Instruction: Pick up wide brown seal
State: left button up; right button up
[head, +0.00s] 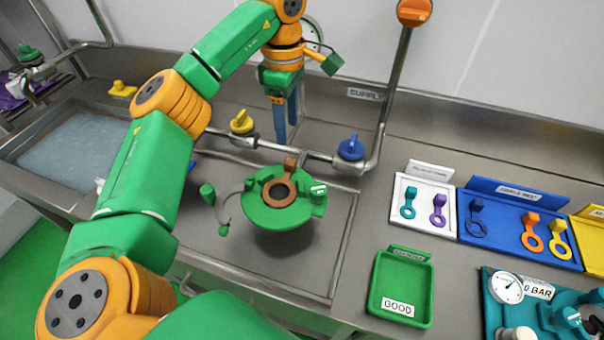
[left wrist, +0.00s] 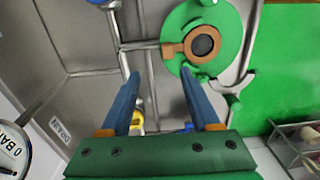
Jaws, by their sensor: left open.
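The wide brown seal (head: 280,204) is a flat ring with a raised tab at its back edge. It lies around a dark central opening on a round green fitting (head: 257,212) above the steel counter. The seal also shows in the left wrist view (left wrist: 190,49), its tab pointing left. My left gripper (head: 287,138) is behind the seal in the head view, its blue fingers pointing down, apart from it. In the left wrist view its fingers (left wrist: 160,73) are spread and empty, with the seal beyond and right of the gap. My right gripper is not in view.
A horizontal pipe with a yellow valve (head: 242,122) and a blue valve (head: 351,148) runs behind the fitting. A green tray (head: 402,254) marked GOOD sits to its right. White (head: 403,185) and blue boards (head: 500,252) hold other ring seals. A teal gauge unit (head: 493,310) stands front right.

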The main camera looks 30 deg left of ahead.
aim_at(288, 160)
pick_arm(q)
jog(key=shift+s+f+b, duration=0.35)
jog(key=shift+f, duration=0.3)
jog(key=f, duration=0.2)
jog(key=f+p, duration=0.1)
jog(key=f, duration=0.3)
jog(key=shift+s+d+f+p, duration=0.3)
jog(key=shift+s+p, duration=0.05)
jog(key=shift+s, duration=0.05)
grip_shut()
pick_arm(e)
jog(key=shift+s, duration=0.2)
